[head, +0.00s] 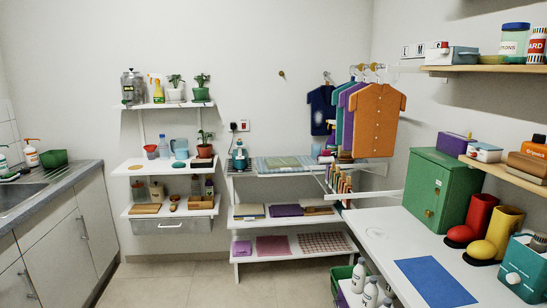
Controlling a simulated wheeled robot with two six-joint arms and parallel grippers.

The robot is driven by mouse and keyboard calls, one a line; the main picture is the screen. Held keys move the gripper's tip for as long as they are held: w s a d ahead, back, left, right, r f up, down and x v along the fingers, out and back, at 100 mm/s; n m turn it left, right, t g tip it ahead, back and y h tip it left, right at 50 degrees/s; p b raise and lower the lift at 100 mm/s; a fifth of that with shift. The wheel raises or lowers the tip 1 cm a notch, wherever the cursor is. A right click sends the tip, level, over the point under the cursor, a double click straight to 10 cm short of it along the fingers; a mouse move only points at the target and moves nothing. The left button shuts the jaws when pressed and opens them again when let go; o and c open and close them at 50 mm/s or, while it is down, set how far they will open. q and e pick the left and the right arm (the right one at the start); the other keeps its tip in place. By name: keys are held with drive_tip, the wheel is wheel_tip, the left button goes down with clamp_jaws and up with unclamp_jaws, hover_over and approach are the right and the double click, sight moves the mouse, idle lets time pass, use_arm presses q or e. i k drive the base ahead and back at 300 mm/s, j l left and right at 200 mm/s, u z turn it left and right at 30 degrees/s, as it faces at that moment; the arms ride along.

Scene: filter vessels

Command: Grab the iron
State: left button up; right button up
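A teal object that looks like the iron (240,157) stands upright at the left end of the top of a white shelf unit (247,182) by the back wall. It is small in the view, so its details are hard to tell. A dark cord seems to run near it from the wall socket (233,127) above. A folded patterned cloth (284,165) lies to its right on the same top. Neither of my grippers is in the head view.
A white table (390,240) at the right holds a green cabinet (443,188), boots (476,222) and a blue mat (434,282). A crate with white bottles (358,275) stands on the floor. Hanging shirts (375,120) are above. The floor (190,285) at centre-left is clear.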

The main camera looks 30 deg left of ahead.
sight(238, 165)
drive_tip(key=i+j+z, duration=0.1)
drive_tip(key=i+j, duration=0.35)
drive_tip(key=j, duration=0.25)
drive_tip(key=i+j+z, duration=0.15)
drive_tip(key=i+j, duration=0.3)
drive_tip(key=j, duration=0.3)
drive_tip(key=i+j+z, duration=0.15)
drive_tip(key=j, duration=0.2)
drive_tip(key=i+j+z, duration=0.1)
drive_tip(key=j, duration=0.3)
drive_tip(key=i, duration=0.1)
